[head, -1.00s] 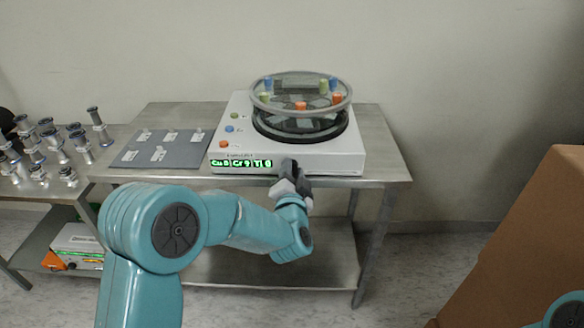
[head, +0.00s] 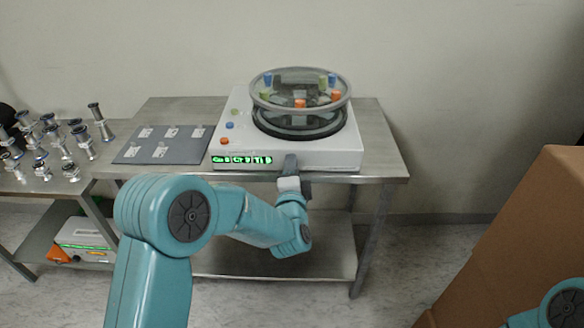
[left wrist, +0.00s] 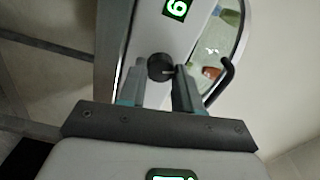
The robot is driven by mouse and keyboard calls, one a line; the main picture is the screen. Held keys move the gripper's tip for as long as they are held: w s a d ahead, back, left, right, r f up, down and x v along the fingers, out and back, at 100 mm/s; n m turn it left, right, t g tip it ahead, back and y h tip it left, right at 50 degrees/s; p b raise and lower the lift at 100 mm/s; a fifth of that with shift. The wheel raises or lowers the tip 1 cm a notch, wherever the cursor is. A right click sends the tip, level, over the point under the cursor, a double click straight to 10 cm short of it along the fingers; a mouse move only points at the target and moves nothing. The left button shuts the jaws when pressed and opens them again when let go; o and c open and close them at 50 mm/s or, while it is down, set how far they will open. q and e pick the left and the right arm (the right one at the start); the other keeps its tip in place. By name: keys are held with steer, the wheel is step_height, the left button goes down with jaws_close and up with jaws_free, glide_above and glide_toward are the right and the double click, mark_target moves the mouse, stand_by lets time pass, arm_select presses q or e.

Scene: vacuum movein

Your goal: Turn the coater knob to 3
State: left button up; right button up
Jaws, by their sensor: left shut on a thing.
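The coater (head: 335,154) is a white box with a round glass-lidded chamber, standing on a steel table. A green-lit display (head: 241,160) is on its front face; its small characters are hard to read. My left gripper (head: 291,163) is at the front face, right of the display, and hides the coater knob in the head view. In the left wrist view, the dark round knob (left wrist: 160,67) sits between the fingertips of my left gripper (left wrist: 157,76), which is shut on it. A light pointer mark shows on the knob's right side. My right gripper is out of view.
A grey plate (head: 165,150) with several small pieces lies left of the coater. Several metal fittings (head: 60,145) stand on the left table. A large brown box (head: 525,235) stands at the right. A white device (head: 85,238) is on a lower shelf.

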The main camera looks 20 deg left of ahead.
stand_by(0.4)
arm_select(q)
steer(key=o, duration=1)
steer(key=shift+o, duration=0.2)
steer(key=shift+s, duration=0.1)
steer(key=v, duration=1.6)
steer(key=shift+d, duration=0.1)
